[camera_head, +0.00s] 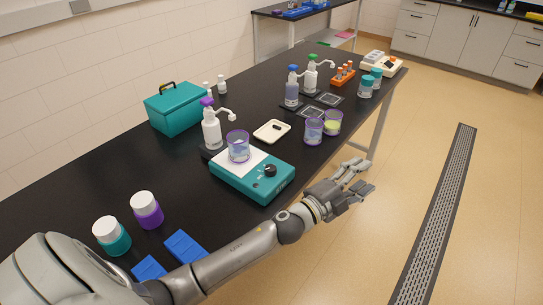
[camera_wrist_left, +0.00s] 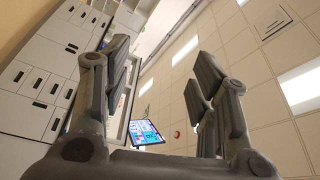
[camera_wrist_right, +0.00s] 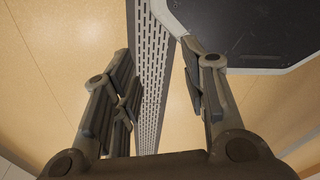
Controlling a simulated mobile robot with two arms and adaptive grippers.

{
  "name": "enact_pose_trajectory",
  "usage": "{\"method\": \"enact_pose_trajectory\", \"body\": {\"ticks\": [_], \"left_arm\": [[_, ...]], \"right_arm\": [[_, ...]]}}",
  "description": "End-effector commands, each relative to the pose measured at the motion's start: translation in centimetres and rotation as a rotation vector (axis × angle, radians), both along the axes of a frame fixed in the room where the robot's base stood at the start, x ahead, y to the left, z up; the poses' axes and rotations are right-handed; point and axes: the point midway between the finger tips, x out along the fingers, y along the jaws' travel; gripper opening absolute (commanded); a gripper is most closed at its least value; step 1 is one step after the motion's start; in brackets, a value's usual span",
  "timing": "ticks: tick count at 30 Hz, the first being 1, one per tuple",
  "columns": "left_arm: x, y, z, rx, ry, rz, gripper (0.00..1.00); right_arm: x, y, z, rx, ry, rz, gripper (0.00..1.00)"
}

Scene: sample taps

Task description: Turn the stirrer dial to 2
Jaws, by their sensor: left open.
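The stirrer (camera_head: 252,180) is a teal box with a white top near the front edge of the black bench. Its round black dial (camera_head: 270,170) is on the right part of the top; its setting is too small to read. A clear beaker with a purple rim (camera_head: 238,148) stands on the white plate. My right gripper (camera_wrist_right: 163,95) is open and empty over the floor.
A purple-topped wash bottle (camera_head: 211,130) stands behind the stirrer and a cream tray (camera_head: 272,131) lies right of it. Two beakers, purple-rimmed (camera_head: 314,132) and yellowish (camera_head: 333,123), stand farther right. Jars (camera_head: 147,210) and blue blocks (camera_head: 186,249) are at the left. The floor is free beside the bench.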

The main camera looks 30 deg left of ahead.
Motion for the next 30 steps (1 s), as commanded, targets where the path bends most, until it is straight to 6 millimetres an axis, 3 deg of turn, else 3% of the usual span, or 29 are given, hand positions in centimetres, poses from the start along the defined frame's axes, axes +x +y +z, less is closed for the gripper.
{"method": "enact_pose_trajectory", "body": {"ticks": [1,4,8,11,14,17,19,24,27,30], "left_arm": [[0.2,-2.2,4.7,0.106,-0.133,-0.097,0.54],[-0.2,-5.7,7.1,0.316,-0.294,-0.275,0.54],[-0.5,-8.1,6.1,0.622,-0.412,-0.511,0.54],[-0.2,-7.6,3.5,0.883,-0.432,-0.695,0.54],[0.5,-4.4,0.6,1.15,-0.379,-0.868,0.54],[1.3,1.3,-1.7,1.404,-0.251,-1.021,0.54],[1.7,6.3,-2.3,1.555,-0.12,-1.107,0.54],[1.4,17.6,-0.9,1.788,0.236,-1.235,0.54],[0.6,21.9,0.5,1.843,0.401,-1.27,0.54],[-0.1,24.4,1.5,1.865,0.502,-1.286,0.54]], "right_arm": [[-0.6,-0.3,0.8,-0.003,0.01,0.001,0.4],[-1.7,-0.7,0.8,-0.009,0.024,0.002,0.4],[-2.8,-1.1,0.8,-0.015,0.042,0.004,0.4],[-2.9,-1.3,0.9,-0.017,0.043,0.004,0.4],[-2.5,-1.2,1.0,-0.017,0.038,0.004,0.4],[-1.8,-1.2,1.1,-0.015,0.026,0.004,0.4],[-1.2,-1.1,1.2,-0.013,0.017,0.004,0.4],[-0.7,-0.8,1.3,-0.009,0.009,0.002,0.4],[-0.8,-0.5,1.4,-0.006,0.01,0.0,0.4],[-1.0,-0.2,1.4,-0.003,0.013,0.0,0.4]]}}
